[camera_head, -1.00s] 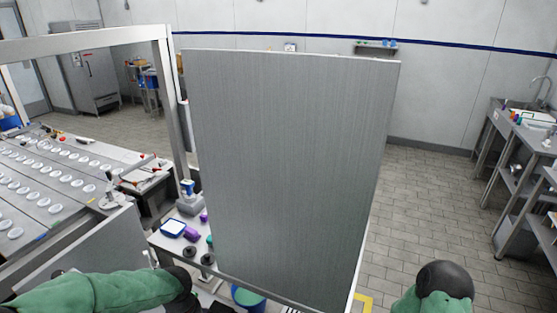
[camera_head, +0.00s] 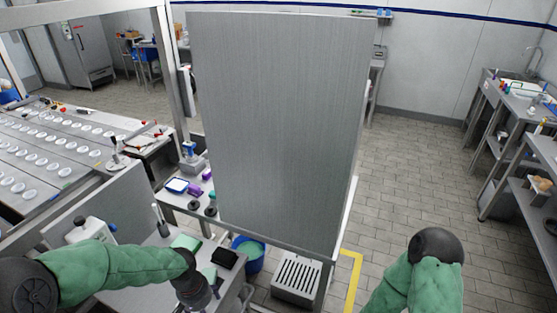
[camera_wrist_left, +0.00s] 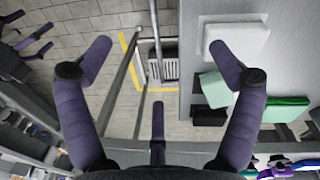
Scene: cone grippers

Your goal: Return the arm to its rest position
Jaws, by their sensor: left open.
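My left arm in its green sleeve comes in from the left in the head view, and its gripper (camera_head: 194,291) hangs over the grey bench at the bottom, partly cut off. In the left wrist view my left gripper (camera_wrist_left: 158,68) has its purple fingers spread wide with nothing between them. My right arm (camera_head: 424,274) is bent at the lower right of the head view, its gripper out of that frame. Dark purple fingers, seemingly of my right gripper (camera_wrist_left: 35,38), stand apart at the upper left of the left wrist view.
A tall grey panel (camera_head: 278,130) stands ahead. Below it are a blue bin (camera_head: 248,256) and a slotted metal box (camera_head: 297,277). Green and black blocks (camera_head: 224,258) lie on the bench near my left gripper. The tiled floor (camera_head: 410,170) at right is clear.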

